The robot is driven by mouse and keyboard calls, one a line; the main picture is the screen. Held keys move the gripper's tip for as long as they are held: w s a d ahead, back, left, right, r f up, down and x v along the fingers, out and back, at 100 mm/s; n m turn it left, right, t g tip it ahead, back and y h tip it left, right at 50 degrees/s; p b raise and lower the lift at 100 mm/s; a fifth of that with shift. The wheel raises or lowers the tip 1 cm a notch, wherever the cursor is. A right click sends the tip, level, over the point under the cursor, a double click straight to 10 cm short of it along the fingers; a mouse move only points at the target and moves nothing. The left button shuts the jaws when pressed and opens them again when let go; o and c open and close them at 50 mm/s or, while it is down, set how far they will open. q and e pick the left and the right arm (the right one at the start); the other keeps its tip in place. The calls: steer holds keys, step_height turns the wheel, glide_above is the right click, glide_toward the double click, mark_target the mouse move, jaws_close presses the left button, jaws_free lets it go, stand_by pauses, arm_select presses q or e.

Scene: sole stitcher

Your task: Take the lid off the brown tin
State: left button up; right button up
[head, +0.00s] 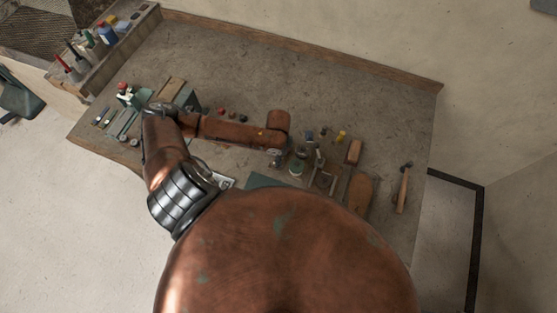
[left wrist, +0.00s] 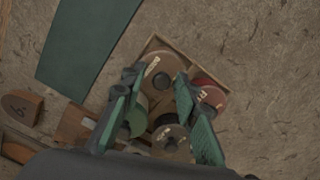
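My left gripper (left wrist: 157,79) is open, its two green fingers apart above a shallow wooden tray (left wrist: 226,73) of round tins. Between and just beyond its fingertips is a reddish-brown tin (left wrist: 158,66) with a dark knob on its lid. A duller brown tin (left wrist: 170,139) sits closer to the palm. Which of these is the brown tin I cannot tell for sure. A red tin (left wrist: 213,96) is beside the right finger, and a green tin (left wrist: 139,112) is partly behind the left finger. All lids appear on. In the head view my left gripper (head: 275,160) is small and partly hidden.
A green mat (left wrist: 88,38) lies beside the tray, on the workbench (head: 330,100). Wooden pieces (left wrist: 22,106) lie at left in the wrist view. A hammer (head: 402,188) is at the bench's right, bottles (head: 105,33) at the back left. The back middle is clear.

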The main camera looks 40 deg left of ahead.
arm_select(q)
steer(key=shift+a+f, duration=0.1)
steer(key=shift+f, duration=0.05)
steer(key=c, duration=0.5)
